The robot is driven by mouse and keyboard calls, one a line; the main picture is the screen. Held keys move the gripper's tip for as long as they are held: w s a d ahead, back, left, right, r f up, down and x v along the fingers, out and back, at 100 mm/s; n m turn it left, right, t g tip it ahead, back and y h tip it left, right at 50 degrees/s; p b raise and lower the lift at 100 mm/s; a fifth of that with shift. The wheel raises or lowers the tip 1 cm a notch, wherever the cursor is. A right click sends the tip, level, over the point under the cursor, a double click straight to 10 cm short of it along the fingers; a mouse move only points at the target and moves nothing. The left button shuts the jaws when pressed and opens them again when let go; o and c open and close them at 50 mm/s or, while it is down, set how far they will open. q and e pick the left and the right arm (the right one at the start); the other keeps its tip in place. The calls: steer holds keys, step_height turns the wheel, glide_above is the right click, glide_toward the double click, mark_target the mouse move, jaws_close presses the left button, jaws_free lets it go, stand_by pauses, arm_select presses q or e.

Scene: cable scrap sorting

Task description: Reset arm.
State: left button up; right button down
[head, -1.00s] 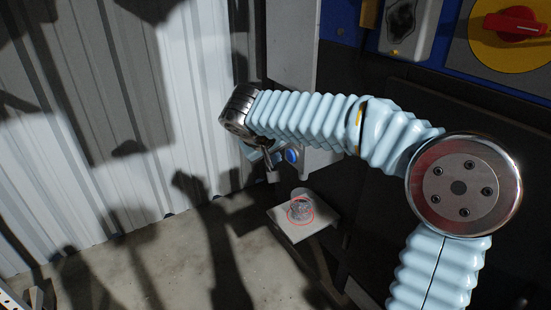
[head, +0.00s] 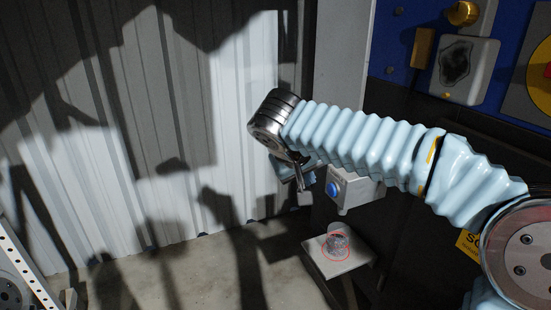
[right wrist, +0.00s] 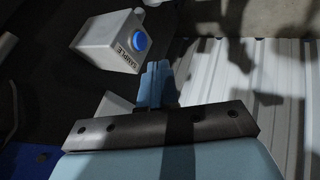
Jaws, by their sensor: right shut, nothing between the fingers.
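My right arm (head: 370,155) reaches in from the right in the head view, with light blue ribbed sleeves. Its gripper (head: 303,182) points down at the arm's far end, partly hidden by the wrist. In the right wrist view the blue fingers (right wrist: 157,80) are together with nothing between them. The gripper is in front of the metal wall, just left of a pale box with a round blue cap (head: 355,190). That box also shows in the right wrist view, with "SAMPLE" on it (right wrist: 108,42). My left gripper is not in view.
A small pale platform (head: 325,267) below the gripper holds a grey lump (head: 337,243) within a red ring. A corrugated metal wall (head: 245,150) stands behind. A blue panel (head: 400,48) with fittings is at the upper right. Concrete floor at the lower left is largely clear.

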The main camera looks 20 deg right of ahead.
steer(key=a+f+n+g+y, duration=0.25)
steer(key=a+f, duration=0.25)
steer(key=f, duration=1)
steer(key=a+f+n+g+y, duration=0.1)
steer(key=a+f+y, duration=0.4)
steer(key=f, duration=1)
steer(key=s+a+f+m+y+p, duration=0.1)
steer(key=s+a+f+m+y, duration=0.1)
steer(key=s+f, duration=1.5)
step_height(320, 180, down, 4)
steer(key=shift+s+a+r+m+g+p, duration=0.15)
steer(key=shift+s+a+m+g+p, duration=0.25)
steer(key=shift+m, duration=0.85)
steer(key=shift+w+a, duration=0.1)
steer(key=shift+w, duration=0.1)
steer(key=shift+s, duration=0.1)
